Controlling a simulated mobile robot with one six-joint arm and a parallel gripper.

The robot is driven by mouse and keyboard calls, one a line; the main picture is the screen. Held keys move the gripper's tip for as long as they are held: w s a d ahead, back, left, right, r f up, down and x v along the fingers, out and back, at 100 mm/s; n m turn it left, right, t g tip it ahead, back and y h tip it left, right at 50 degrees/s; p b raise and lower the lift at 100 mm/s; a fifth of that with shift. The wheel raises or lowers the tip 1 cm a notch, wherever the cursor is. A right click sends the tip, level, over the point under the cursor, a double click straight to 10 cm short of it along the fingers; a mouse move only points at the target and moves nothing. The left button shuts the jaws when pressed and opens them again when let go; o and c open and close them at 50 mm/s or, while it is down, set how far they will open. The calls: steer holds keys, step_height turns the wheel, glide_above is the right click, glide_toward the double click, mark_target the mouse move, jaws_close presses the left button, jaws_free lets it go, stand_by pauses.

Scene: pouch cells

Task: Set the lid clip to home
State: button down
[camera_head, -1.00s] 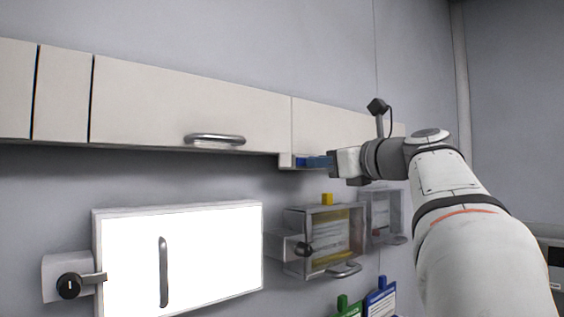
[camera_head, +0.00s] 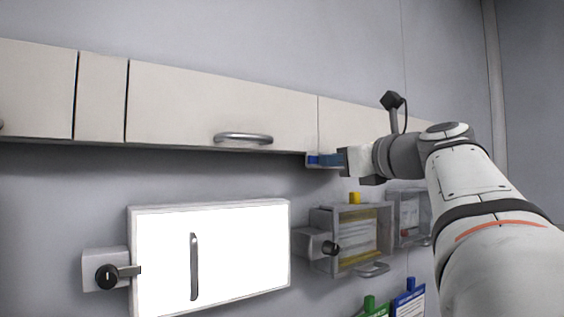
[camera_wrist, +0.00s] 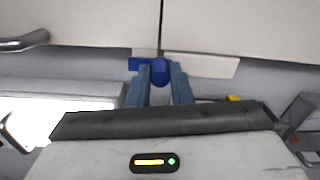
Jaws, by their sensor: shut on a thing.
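The blue lid clip (camera_head: 313,160) is at a pale bracket under the lower edge of the wall cabinets, close to the seam between two doors. My gripper (camera_head: 338,161) comes from the right and is shut on the clip. In the wrist view the clip (camera_wrist: 159,69) shows a round blue body between the tips of my two blue-grey fingers, with a flat blue part reaching left. The pale bracket (camera_wrist: 205,66) runs behind and to the right of it. The fingers hide part of the clip.
Long cream cabinets (camera_head: 220,105) with a metal handle (camera_head: 243,138) run above. Below are a bright white panel box (camera_head: 240,255) with a lock, clear boxes (camera_head: 350,240) with a yellow tab, and green and blue tagged holders (camera_head: 407,300). The wall between is bare.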

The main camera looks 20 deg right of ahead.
steer(key=shift+a, duration=0.15)
steer(key=c, duration=1.3)
jaws_free()
steer(key=shift+a, duration=0.15)
steer(key=shift+s, duration=0.1)
steer(key=b+v, duration=0.2)
steer(key=v, duration=0.5)
steer(key=shift+s+d, duration=0.3)
steer(key=shift+s, duration=0.05)
